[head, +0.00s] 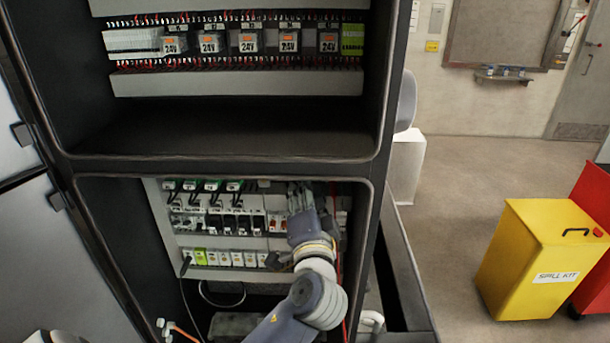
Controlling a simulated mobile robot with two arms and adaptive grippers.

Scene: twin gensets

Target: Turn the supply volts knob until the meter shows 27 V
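I cannot make out the supply volts knob or the meter. The gripper and wrist hide part of the panel. My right gripper is not in view.
The upper bay holds a row of 24V relays (248,42) above an empty floor. The lower bay's frame edges enclose my arm on both sides. A yellow spill kit bin (530,258) and a red bin (595,205) stand at the right. The floor (470,180) between is clear.

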